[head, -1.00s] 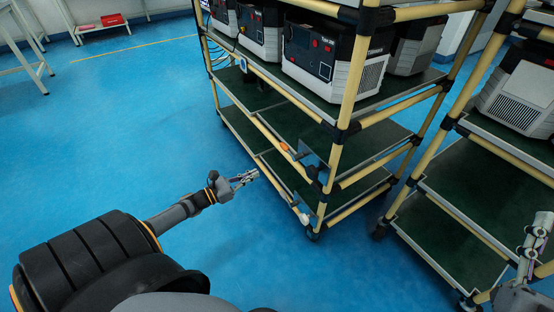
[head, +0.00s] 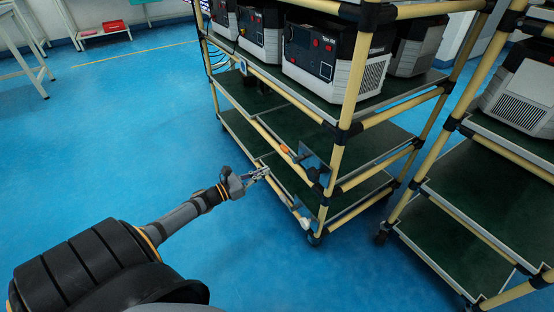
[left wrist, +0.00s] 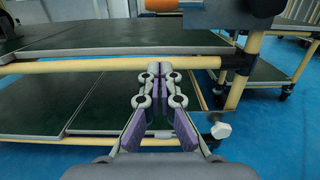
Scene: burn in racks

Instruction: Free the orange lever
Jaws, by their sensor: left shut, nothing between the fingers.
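The orange lever (head: 285,149) is a small orange piece on the front rail of the rack's middle level, beside a grey plate. In the left wrist view an orange rounded piece (left wrist: 161,5) is cut off by the top edge. My left gripper (head: 266,172) is shut and empty. It is in front of the rack, below and left of the lever and apart from it. In the left wrist view its fingertips (left wrist: 159,70) overlap the yellow rail; contact cannot be told. My right gripper is out of view.
The rack's front post (head: 336,160) stands right of the lever, with a grey plate (head: 313,161) near it. A white knob (head: 304,223) sits low on the rack. Heavy units (head: 322,58) fill the upper shelf. A second rack (head: 455,215) stands right. Blue floor is clear left.

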